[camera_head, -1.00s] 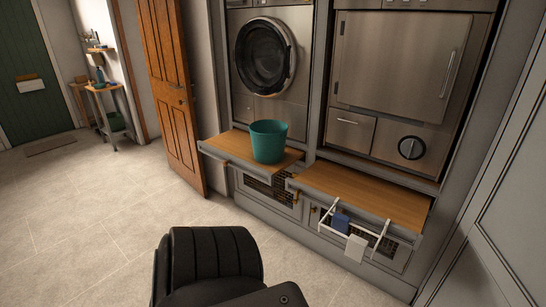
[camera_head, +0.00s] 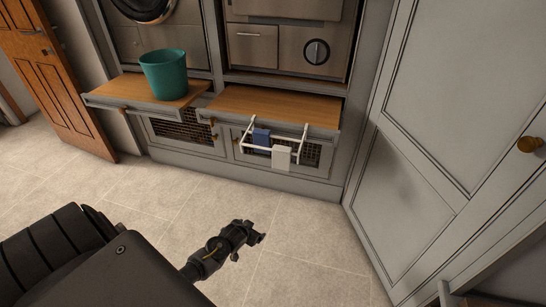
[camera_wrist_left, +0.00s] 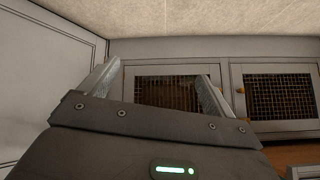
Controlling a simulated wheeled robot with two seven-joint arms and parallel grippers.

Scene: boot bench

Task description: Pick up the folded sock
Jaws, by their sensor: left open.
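A blue folded cloth piece (camera_head: 261,137) and a white one (camera_head: 281,157) hang on a white rail under the right-hand wooden bench. I cannot tell for sure which of them is the folded sock. My left gripper (camera_head: 256,238) is in front of the bench, over the floor, well apart from the rail and empty. In the left wrist view its two fingers (camera_wrist_left: 157,80) stand apart, with mesh cabinet doors beyond and no sock clearly visible. My right gripper is not in view.
The white rail (camera_head: 255,148) sticks out from the cabinet front. A teal bucket (camera_head: 164,78) stands on the left bench section. A grey panelled door (camera_head: 425,150) stands at the right. The tiled floor before the bench is clear.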

